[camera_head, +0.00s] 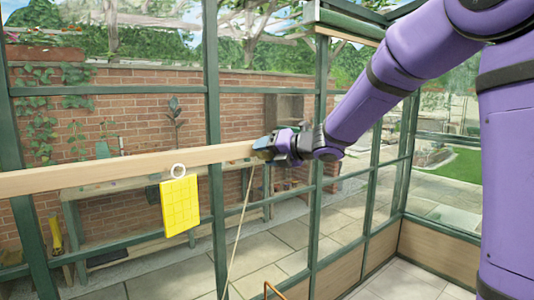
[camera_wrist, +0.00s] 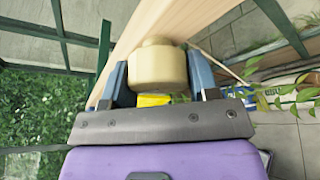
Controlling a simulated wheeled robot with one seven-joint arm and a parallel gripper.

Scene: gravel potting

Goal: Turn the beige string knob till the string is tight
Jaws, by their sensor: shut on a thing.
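The beige string knob (camera_wrist: 158,68) sits at the wooden beam (camera_wrist: 135,25) in the wrist view, between the two blue-grey fingers of my gripper (camera_wrist: 158,82). My gripper is shut on the knob. In the head view my gripper (camera_head: 268,148) is at the right end of the beam (camera_head: 120,168), and hides the knob there. The string (camera_head: 239,225) runs down from near the gripper, slanting to the lower left. It looks nearly straight; I cannot tell how tight it is. A string also shows at the right of the wrist view (camera_wrist: 222,65).
A yellow card (camera_head: 180,205) hangs from the beam by a white ring (camera_head: 178,170). Green greenhouse posts (camera_head: 212,110) and glass panes stand behind. A leafy plant (camera_wrist: 285,90) is at the right in the wrist view. A paved floor (camera_head: 285,240) lies below.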

